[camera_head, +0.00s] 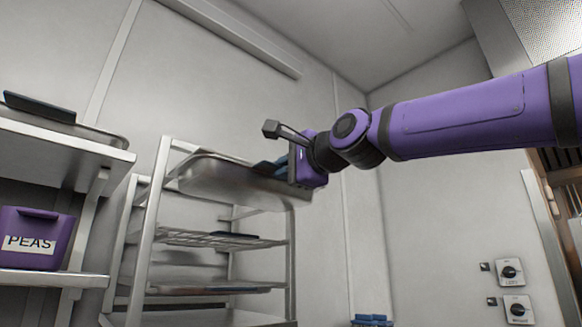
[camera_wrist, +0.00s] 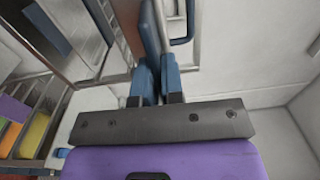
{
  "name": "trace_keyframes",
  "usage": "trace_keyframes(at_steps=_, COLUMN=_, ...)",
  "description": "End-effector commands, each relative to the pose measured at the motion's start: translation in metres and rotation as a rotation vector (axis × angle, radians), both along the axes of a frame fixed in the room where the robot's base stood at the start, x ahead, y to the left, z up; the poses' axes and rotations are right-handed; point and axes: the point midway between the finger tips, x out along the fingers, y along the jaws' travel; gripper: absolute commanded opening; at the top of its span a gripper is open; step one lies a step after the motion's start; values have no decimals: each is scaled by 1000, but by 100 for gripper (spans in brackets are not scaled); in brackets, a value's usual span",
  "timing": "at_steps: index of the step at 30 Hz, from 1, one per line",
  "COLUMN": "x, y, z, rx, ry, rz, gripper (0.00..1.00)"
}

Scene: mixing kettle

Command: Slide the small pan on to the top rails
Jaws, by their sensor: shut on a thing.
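The small pan (camera_head: 225,184) is a shallow metal tray at the top of the metal rack (camera_head: 151,230) in the head view. Its left part lies between the rack's uprights at the top level, and its right end sticks out past the right upright, slightly tilted. My gripper (camera_head: 279,167) is shut on the pan's right end. In the wrist view the blue fingers of my gripper (camera_wrist: 157,82) close together at the pan's edge, with shiny metal of the pan (camera_wrist: 95,40) to their left. Whether the pan rests on the top rails is hidden.
Lower rack levels hold a wire shelf (camera_head: 215,239) and more trays. On the left, a wall shelf (camera_head: 60,146) carries another tray (camera_head: 70,122), with a purple PEAS bin (camera_head: 34,238) below. Wall switches (camera_head: 510,272) are at right. Space right of the rack is open.

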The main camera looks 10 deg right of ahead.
Motion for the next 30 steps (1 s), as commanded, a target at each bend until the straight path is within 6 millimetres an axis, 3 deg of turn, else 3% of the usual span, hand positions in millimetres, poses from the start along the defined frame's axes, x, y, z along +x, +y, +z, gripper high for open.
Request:
trace_keyframes(at_steps=18, x=30, y=20, z=3, rx=5, ry=-7, rz=-1, gripper=0)
trace_keyframes(at_steps=30, x=32, y=22, z=3, rx=5, ry=-7, rz=-1, gripper=0)
